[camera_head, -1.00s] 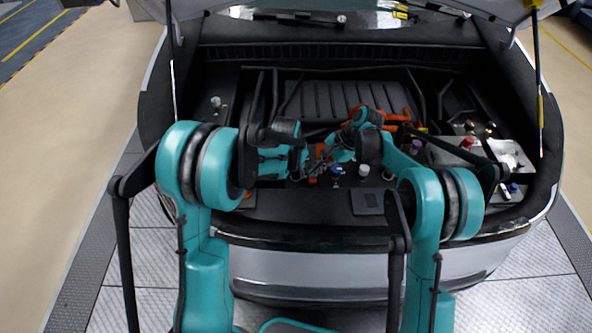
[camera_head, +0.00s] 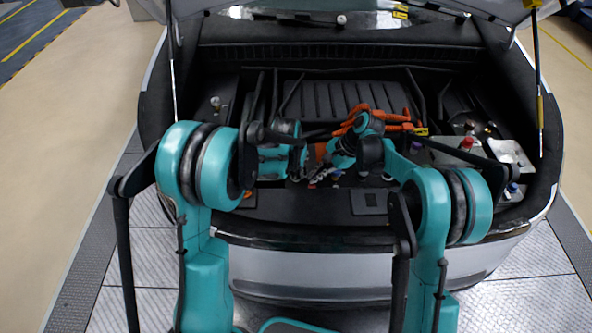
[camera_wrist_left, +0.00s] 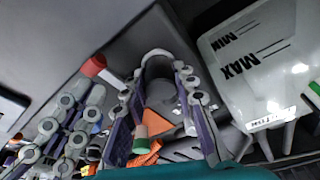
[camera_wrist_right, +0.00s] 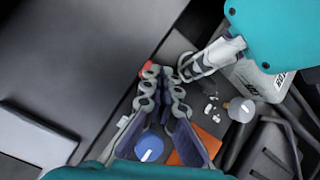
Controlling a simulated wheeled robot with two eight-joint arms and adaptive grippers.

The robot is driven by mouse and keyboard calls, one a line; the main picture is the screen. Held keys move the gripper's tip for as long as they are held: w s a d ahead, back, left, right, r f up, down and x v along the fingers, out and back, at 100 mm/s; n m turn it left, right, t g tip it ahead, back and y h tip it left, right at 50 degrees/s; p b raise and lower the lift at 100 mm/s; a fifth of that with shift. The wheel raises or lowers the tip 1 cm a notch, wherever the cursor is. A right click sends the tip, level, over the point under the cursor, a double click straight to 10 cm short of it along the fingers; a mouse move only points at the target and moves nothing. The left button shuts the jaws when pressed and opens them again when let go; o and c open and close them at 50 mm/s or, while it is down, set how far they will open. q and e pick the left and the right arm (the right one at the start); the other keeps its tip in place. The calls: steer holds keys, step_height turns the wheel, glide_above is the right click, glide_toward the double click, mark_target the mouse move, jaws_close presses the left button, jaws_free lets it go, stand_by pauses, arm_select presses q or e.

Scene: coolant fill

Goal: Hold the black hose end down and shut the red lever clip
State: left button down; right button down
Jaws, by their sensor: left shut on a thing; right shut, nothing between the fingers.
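My left gripper (camera_wrist_left: 158,80) is shut on the black hose end (camera_wrist_left: 158,62), which shows as a dark rounded piece between its fingertips in the left wrist view. The red lever clip (camera_wrist_left: 93,66) shows as a small red piece left of it, and in the right wrist view as a red tip (camera_wrist_right: 146,68). My right gripper (camera_wrist_right: 160,74) is shut and empty, its fingertips close beside the red piece; I cannot tell whether they touch. In the head view, both grippers are close together, left (camera_head: 299,165) and right (camera_head: 320,176), and largely hide the clip and hose end.
A white reservoir marked MIN and MAX (camera_wrist_left: 245,65) stands close to my left gripper. A blue cap (camera_wrist_right: 150,147) and an orange part (camera_wrist_right: 205,142) lie below my right fingers. Orange cables (camera_head: 385,122) run behind my right wrist. The bay's front edge (camera_head: 300,236) is clear.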

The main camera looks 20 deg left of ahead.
step_height(320, 180, up, 8)
stand_by(1.0)
arm_select(q)
steer(key=c, duration=1.1)
jaws_free()
steer(key=shift+c, duration=0.2)
steer(key=shift+r, duration=0.1)
